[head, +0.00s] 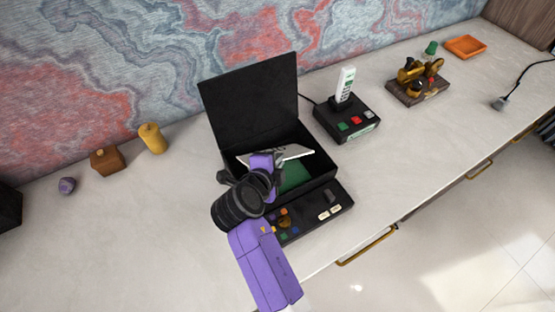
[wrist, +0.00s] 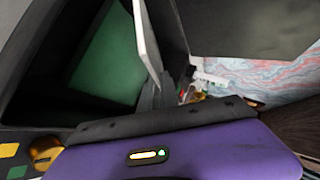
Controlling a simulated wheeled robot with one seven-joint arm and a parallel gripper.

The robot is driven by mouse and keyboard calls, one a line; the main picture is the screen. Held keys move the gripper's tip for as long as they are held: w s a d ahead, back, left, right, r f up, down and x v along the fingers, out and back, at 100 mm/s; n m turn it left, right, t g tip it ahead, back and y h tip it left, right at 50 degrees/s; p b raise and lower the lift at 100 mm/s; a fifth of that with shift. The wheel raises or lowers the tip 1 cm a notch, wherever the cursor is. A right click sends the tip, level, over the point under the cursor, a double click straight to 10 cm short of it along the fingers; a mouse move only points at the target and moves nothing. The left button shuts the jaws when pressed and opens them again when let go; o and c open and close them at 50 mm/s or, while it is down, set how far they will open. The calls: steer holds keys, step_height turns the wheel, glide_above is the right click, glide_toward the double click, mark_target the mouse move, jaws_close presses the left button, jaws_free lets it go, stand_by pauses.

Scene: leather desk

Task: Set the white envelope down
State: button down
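The white envelope (head: 298,153) is held over the open black box (head: 318,144), with its lid raised at the back. My purple and black gripper (head: 274,162) is shut on the envelope near one edge, at the box opening. In the wrist view the envelope (wrist: 146,36) shows nearly edge-on between the dark fingers (wrist: 156,94). A green surface (head: 294,177) lies inside the box, and it also shows in the wrist view (wrist: 108,58). My arm hides the box's left front part. I cannot tell whether the envelope touches the box.
A black panel with coloured buttons (head: 335,202) adjoins the box's front. A black device with a white handset (head: 346,85) stands to the right. A yellow candle-like object (head: 152,138), a brown block (head: 105,160) and a purple object (head: 67,185) stand left. The front-left desk is clear.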

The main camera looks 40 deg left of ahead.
steer(key=shift+f+b, duration=0.3)
steer(key=shift+b, duration=0.1)
steer(key=c, duration=1.6)
jaws_free()
steer(key=shift+r, duration=0.1)
steer(key=shift+r+p, duration=0.4)
steer(key=shift+p, duration=0.25)
steer(key=b+v, duration=0.2)
steer(key=v, duration=0.9)
steer(key=shift+s, duration=0.45)
steer(key=shift+d, duration=0.1)
